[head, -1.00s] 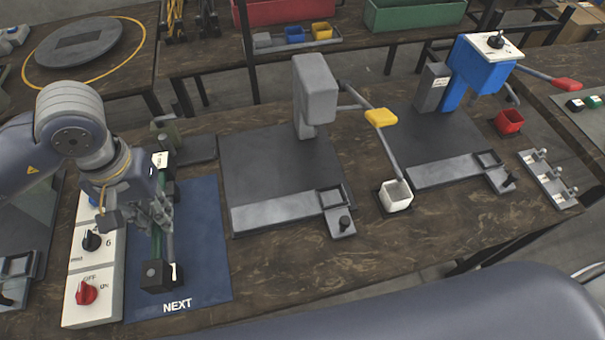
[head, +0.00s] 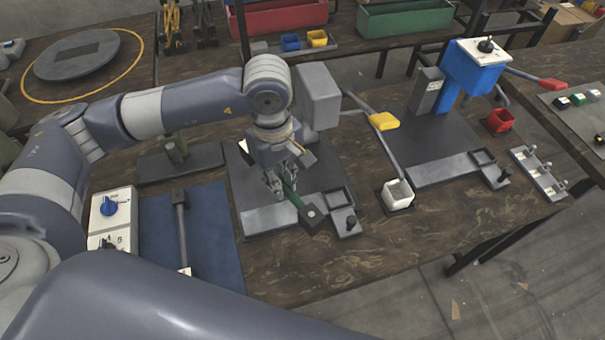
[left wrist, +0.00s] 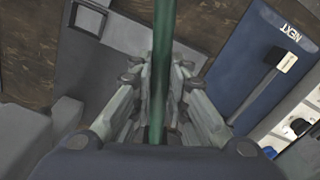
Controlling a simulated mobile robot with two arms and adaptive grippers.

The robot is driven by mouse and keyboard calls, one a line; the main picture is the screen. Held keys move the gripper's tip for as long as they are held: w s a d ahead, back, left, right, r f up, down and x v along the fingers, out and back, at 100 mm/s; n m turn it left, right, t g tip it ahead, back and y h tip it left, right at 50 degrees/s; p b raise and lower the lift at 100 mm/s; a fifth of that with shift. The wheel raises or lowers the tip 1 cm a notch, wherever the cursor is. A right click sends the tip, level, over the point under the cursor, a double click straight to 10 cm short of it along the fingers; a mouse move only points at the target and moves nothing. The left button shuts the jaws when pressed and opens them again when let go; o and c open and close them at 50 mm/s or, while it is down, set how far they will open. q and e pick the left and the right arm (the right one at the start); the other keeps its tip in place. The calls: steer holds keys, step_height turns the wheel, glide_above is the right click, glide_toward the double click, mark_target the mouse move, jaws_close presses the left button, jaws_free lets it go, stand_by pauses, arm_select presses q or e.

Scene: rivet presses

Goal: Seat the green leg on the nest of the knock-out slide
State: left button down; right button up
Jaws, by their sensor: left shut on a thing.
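The green leg (head: 291,196) is a green bar with a dark square block at its near end. My left gripper (head: 274,186) is shut on it and holds it over the grey press plate with the grey press head. The leg also shows in the left wrist view (left wrist: 163,40), between my fingers (left wrist: 160,110). The knock-out slide (head: 270,218) is a light grey strip at the plate's front, with a square-framed nest (head: 335,198) at its right end. The leg's block is just left of the nest, apparently above the slide. My right gripper is not in view.
A grey leg (head: 182,228) with a dark block lies on the blue NEXT mat (head: 150,225). The grey press head (head: 318,95) rises close behind my gripper. A blue press (head: 470,75) stands farther right.

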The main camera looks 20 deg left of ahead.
arm_select(q)
steer(key=w+d+f+n+p, duration=0.2)
steer(key=w+f+n, duration=0.2)
steer(key=n, duration=0.9)
steer(key=shift+d+f+n+p, duration=0.2)
steer(key=shift+d+n+p, duration=0.1)
steer(key=shift+d+n, duration=0.1)
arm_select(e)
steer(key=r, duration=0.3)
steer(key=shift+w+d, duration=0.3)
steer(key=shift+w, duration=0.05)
arm_select(q)
step_height(320, 180, down, 6)
steer(key=b, duration=0.6)
steer(key=shift+r, duration=0.15)
steer(key=shift+f+b, duration=0.85)
steer(key=shift+b, duration=0.15)
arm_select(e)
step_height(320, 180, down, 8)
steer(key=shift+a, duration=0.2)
arm_select(q)
steer(key=shift+f+b, duration=0.65)
steer(key=shift+b, duration=0.15)
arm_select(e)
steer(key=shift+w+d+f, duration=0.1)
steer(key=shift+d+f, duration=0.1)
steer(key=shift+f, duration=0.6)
